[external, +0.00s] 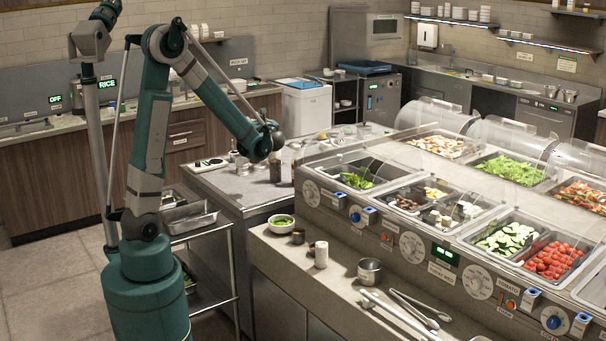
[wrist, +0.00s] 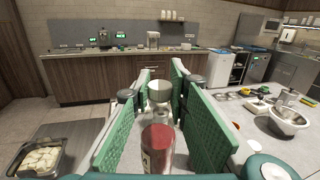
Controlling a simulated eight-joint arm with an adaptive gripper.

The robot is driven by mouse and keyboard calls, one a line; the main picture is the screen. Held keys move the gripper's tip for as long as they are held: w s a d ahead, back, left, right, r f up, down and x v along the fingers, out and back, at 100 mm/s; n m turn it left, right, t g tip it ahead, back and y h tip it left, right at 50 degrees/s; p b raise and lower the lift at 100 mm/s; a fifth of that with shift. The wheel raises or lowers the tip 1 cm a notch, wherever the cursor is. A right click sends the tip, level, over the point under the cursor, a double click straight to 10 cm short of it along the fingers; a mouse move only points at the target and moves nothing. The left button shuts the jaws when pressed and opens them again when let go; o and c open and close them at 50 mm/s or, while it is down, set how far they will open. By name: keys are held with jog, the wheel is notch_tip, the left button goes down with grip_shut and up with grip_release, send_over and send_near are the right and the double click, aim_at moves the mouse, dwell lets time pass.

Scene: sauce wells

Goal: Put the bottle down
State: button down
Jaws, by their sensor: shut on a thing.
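In the wrist view my gripper (wrist: 160,74) has its two green pads either side of a red-topped bottle (wrist: 158,150) near the camera and a pale-topped container (wrist: 159,93) nearer the fingertips. My gripper is shut on a bottle, but I cannot tell from the view which of the two the pads touch. In the external view my gripper (external: 270,146) is low over the grey side counter (external: 232,184), and a dark bottle (external: 275,171) shows just below it. Whether its base touches the counter is unclear.
A steel pan of pale food (wrist: 40,158) is at lower left. In the external view, a green-filled bowl (external: 281,223) and tongs (external: 414,310) lie on the front ledge.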

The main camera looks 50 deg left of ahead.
jog(key=s+a+f+n+g+h+b, duration=0.1)
jog(key=s+a+f+n+g, duration=0.3)
jog(key=s+a, duration=0.7)
jog(key=s+a+f+n+g+h+b, duration=0.1)
jog(key=s+a+f+n+g+b, duration=0.2)
jog(key=s+a+g, duration=0.7)
jog(key=s+a+f+n, duration=0.1)
jog(key=s+f+n, duration=0.1)
jog(key=s+f, duration=0.1)
jog(key=shift+s+a+f, duration=0.15)
jog(key=shift+f, duration=0.75)
notch_tip(320, 180, down, 6)
jog(key=b, duration=0.1)
jog(key=shift+f, duration=0.15)
jog(key=shift+f+b, duration=0.75)
jog(key=shift+f, duration=1.2)
